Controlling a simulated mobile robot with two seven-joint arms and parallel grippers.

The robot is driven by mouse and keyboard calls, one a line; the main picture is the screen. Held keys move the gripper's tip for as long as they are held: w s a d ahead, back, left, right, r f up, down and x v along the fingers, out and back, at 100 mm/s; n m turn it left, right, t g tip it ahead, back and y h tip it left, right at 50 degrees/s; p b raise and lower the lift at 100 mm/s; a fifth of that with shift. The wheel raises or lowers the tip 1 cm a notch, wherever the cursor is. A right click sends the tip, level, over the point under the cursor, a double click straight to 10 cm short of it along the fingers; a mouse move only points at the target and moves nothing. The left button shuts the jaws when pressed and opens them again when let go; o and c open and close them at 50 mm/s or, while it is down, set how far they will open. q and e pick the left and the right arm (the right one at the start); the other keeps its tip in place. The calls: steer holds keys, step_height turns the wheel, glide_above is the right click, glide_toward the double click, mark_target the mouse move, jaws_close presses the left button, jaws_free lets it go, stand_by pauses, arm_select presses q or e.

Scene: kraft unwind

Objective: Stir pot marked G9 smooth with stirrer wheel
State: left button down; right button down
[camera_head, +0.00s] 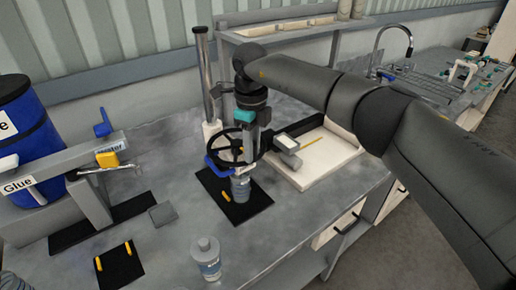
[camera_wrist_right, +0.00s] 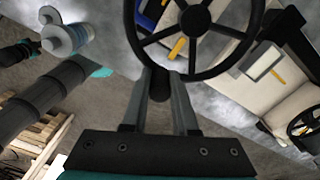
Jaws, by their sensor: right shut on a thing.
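The stirrer wheel (camera_head: 226,147) is a dark spoked handwheel on a stand at the middle of the bench. A small blue-grey pot (camera_head: 240,189) stands upright below it on a black mat (camera_head: 255,208); I cannot read its marking. My right gripper (camera_head: 249,132) comes down at the wheel. In the right wrist view the wheel (camera_wrist_right: 195,20) fills the top, and my right gripper (camera_wrist_right: 167,82) is shut on a dark knob (camera_wrist_right: 160,86) at the rim. The pot's inside is hidden.
A labelled bottle (camera_head: 206,259) stands near the front edge. A black mat with yellow strips (camera_head: 120,266) lies left of it. A blue drum (camera_head: 32,130) and a grey glue stand (camera_head: 60,172) fill the left. A pale tray (camera_head: 322,172) is right of the wheel.

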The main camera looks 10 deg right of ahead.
steer(key=shift+a, duration=0.1)
steer(key=c, duration=0.7)
jaws_free()
step_height(320, 180, up, 15)
steer(key=shift+r+b, duration=0.15)
steer(key=shift+b, duration=0.3)
